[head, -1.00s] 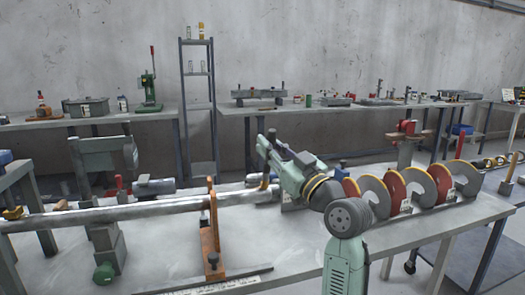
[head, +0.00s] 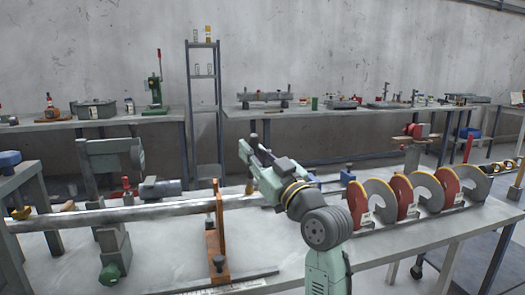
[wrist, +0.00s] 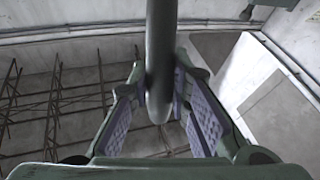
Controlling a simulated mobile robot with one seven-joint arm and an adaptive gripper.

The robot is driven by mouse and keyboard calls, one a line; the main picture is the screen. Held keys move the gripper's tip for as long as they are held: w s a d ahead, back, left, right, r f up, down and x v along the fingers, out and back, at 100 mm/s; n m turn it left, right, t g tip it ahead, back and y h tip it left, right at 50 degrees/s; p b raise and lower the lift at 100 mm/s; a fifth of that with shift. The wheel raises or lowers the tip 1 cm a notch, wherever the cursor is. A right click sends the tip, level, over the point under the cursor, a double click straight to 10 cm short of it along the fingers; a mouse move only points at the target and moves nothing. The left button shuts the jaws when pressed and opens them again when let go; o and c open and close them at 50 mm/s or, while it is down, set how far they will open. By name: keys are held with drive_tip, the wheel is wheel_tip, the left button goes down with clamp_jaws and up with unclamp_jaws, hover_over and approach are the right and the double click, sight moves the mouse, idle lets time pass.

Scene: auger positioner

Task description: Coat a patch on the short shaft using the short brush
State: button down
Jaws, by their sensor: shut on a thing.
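My gripper (head: 248,160) is shut on the short brush, in the middle of the head view. The brush's dark handle (wrist: 160,50) stands between the padded fingers in the wrist view. Its small brownish tip (head: 249,188) points down in the head view, close to a grey shaft (head: 150,210). The shaft lies level across an orange stand (head: 214,240) and a grey stand at left. I cannot tell whether the tip touches the shaft, or whether this is the short shaft. My arm hides what lies behind it.
An auger with red and yellow-edged flights (head: 415,196) lies on the table to the right of my arm. A grey cylinder (head: 160,188) lies behind the shaft. Bare tabletop (head: 265,245) shows in front.

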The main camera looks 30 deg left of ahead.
drive_tip(key=shift+s+a, duration=0.6)
drive_tip(key=shift+s, duration=0.1)
wheel_tip(320, 180, up, 6)
drive_tip(key=p, duration=0.4)
wheel_tip(320, 180, up, 3)
drive_tip(key=shift+p, duration=1.2)
drive_tip(key=shift+f, duration=0.1)
idle(0.3)
